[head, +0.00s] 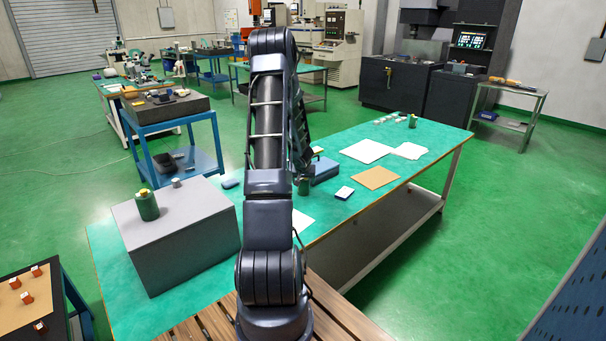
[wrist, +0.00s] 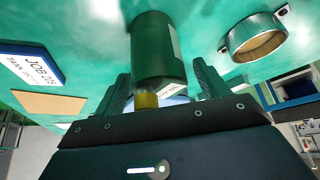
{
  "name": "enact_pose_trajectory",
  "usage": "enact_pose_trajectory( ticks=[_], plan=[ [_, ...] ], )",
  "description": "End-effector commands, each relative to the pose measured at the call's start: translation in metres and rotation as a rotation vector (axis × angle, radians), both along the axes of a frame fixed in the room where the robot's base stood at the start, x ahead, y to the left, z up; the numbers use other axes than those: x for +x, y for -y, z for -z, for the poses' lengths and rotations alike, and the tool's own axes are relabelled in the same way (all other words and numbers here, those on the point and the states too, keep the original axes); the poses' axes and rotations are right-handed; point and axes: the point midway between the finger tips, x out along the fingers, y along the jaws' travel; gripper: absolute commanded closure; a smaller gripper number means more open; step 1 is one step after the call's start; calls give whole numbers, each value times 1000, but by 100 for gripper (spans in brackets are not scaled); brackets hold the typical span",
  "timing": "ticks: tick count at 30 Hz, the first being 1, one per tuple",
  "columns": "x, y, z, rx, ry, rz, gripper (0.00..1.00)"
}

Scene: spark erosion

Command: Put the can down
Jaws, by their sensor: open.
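A green can (wrist: 160,50) with a yellow top and a pale label is between the fingers of my gripper (wrist: 162,82) in the wrist view. The fingers are open, one on each side of the can. The can appears to stand on the green tabletop. In the head view, a green can (head: 304,186) shows just right of my arm on the green table (head: 350,220). My gripper is mostly hidden behind my arm there.
A second green can (head: 148,205) with a yellow top stands on a grey box (head: 185,235) at the left. A round metal dish (wrist: 254,38) is close to the can.

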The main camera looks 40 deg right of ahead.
Motion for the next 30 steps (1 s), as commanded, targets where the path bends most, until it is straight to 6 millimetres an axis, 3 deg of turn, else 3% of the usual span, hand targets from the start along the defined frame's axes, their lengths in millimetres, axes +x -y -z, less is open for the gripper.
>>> enact_pose_trajectory(
  ticks=[12, 30],
  plan=[
    [-19, -17, -46, -1, 2, 2, 26],
    [-35, -33, -84, 1, 2, 3, 26]
  ],
)
